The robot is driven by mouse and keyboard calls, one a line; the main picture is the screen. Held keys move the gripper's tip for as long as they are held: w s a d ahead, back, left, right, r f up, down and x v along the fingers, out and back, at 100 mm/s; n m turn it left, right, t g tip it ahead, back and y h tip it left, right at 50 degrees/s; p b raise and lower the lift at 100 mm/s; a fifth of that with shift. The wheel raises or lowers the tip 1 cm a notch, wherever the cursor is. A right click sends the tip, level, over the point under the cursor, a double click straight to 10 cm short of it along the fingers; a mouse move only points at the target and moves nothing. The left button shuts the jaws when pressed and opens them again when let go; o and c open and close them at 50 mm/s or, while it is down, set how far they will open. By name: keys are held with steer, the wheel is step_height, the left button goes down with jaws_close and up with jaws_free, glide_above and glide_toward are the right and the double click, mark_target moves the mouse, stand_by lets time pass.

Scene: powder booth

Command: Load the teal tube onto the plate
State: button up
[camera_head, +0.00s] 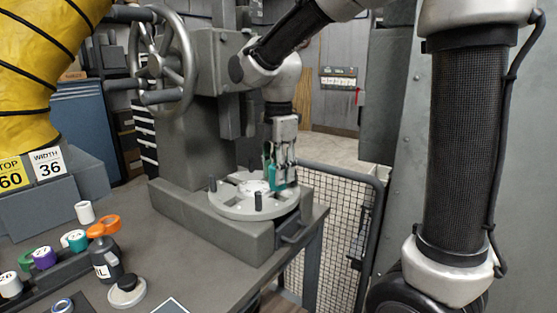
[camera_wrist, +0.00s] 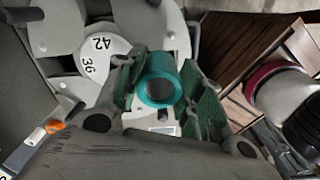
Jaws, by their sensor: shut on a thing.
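The teal tube (camera_wrist: 160,78) is between the green-padded fingers of my gripper (camera_wrist: 163,92), which is shut on it. In the wrist view I look into its round open end. In the head view the teal tube (camera_head: 272,174) hangs at my gripper (camera_head: 281,178), over the right part of the round grey plate (camera_head: 235,208). The plate also shows in the wrist view (camera_wrist: 60,28), with a white dial marked 42 and 36 beside the tube. Whether the tube's lower end touches the plate cannot be told.
Dark posts (camera_head: 258,202) stand up from the plate. On the bench at left are a rack of labelled tubes (camera_head: 43,258), a dark bottle (camera_head: 106,262) and orange rings (camera_head: 104,227). A handwheel (camera_head: 160,65) stands behind the plate. A mesh barrier (camera_head: 340,220) is at right.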

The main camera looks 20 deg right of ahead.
steer(key=shift+f, duration=0.45)
steer(key=shift+f, duration=0.9)
steer(key=o, duration=1.2)
steer(key=shift+c, duration=0.2)
step_height(320, 180, up, 12)
